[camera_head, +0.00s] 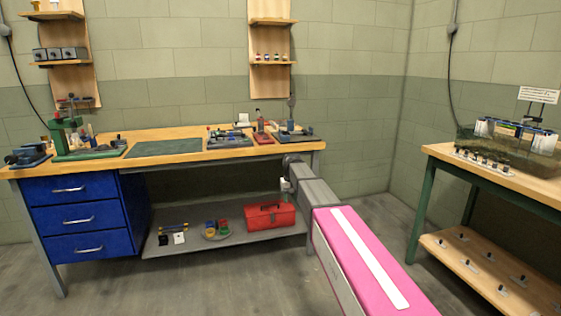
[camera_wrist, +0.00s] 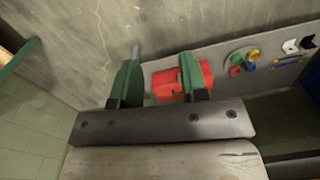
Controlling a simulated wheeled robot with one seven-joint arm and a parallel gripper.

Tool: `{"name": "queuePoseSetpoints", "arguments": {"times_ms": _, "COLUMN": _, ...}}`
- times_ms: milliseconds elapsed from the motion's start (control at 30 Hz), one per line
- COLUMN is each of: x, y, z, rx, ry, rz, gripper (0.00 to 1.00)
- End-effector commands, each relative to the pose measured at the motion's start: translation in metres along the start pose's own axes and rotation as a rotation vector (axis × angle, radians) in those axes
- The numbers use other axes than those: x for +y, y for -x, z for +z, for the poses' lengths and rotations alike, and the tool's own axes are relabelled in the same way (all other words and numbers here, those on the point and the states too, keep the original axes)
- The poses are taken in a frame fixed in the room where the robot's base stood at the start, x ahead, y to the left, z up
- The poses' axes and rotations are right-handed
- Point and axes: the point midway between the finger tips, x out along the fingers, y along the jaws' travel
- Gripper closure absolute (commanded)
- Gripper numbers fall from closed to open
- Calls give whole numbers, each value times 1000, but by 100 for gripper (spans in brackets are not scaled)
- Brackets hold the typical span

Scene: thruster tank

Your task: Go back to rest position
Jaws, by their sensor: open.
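My gripper (camera_wrist: 159,76) shows in the wrist view with its two green fingers spread apart and nothing between them. Beyond the fingers, a red toolbox (camera_wrist: 168,86) is partly hidden by the right finger. In the head view my arm, pink and grey, reaches from the bottom right toward the right end of the workbench (camera_head: 165,139). Its far end is beside the bench's front edge, and the fingers cannot be made out there.
The lower shelf (camera_head: 190,243) holds the red toolbox (camera_head: 270,215) and a round tray (camera_head: 216,234) with coloured pieces. Blue drawers (camera_head: 80,215) stand left. A second table (camera_head: 500,176) bearing a tank (camera_head: 512,138) stands right. Open floor (camera_head: 220,290) lies in front.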

Motion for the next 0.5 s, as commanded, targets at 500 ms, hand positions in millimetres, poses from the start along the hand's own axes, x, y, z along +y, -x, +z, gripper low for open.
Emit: {"name": "queuePoseSetpoints", "arguments": {"times_ms": 500, "x": 88, "y": -132, "z": 298, "rx": 2, "ry": -127, "rz": 19, "gripper": 60}}
